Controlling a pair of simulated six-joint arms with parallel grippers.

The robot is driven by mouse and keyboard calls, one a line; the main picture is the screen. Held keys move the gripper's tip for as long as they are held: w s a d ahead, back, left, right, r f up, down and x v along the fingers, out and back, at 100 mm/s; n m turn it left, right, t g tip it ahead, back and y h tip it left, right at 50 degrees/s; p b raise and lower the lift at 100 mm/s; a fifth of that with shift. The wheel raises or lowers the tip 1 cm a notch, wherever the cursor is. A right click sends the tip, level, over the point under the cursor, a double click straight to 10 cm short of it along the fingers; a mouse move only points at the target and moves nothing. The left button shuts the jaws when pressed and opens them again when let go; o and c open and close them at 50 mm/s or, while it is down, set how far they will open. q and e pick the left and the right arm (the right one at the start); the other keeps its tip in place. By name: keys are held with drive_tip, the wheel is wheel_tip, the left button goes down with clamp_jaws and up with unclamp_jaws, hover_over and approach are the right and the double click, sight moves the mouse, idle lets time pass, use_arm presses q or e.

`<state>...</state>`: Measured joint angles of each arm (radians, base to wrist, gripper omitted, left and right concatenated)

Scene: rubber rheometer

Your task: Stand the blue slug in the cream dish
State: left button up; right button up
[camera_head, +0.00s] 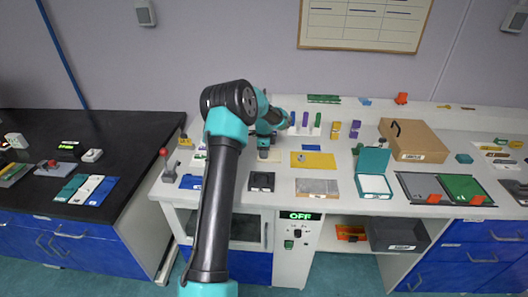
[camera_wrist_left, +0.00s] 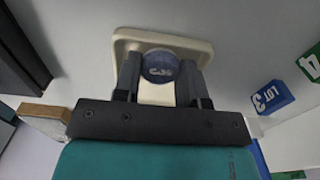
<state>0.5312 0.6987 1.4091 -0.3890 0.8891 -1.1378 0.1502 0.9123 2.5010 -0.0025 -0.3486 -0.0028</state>
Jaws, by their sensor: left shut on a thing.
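The blue slug (camera_wrist_left: 158,66) is between the two fingers of my left gripper (camera_wrist_left: 160,80) in the left wrist view, with its round marked end facing the camera. The gripper is shut on it. The cream dish (camera_wrist_left: 203,47) is behind the slug, and its rim shows around the slug and fingertips. I cannot tell whether the slug touches the dish floor. In the head view my left gripper (camera_head: 264,153) points down over the white bench; slug and dish cannot be made out there. My right gripper is not in view.
In the left wrist view a blue "LOT 3" block (camera_wrist_left: 271,97) and a green "4" block (camera_wrist_left: 312,63) stand to the right. In the head view a yellow mat (camera_head: 318,160), a brown box (camera_head: 415,141) and a teal-lidded box (camera_head: 373,175) lie to the right.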

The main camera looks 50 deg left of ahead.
use_arm(q)
drive_tip(key=o, duration=0.6)
wheel_tip(320, 180, up, 12)
drive_tip(key=shift+r, duration=0.15)
idle(0.6)
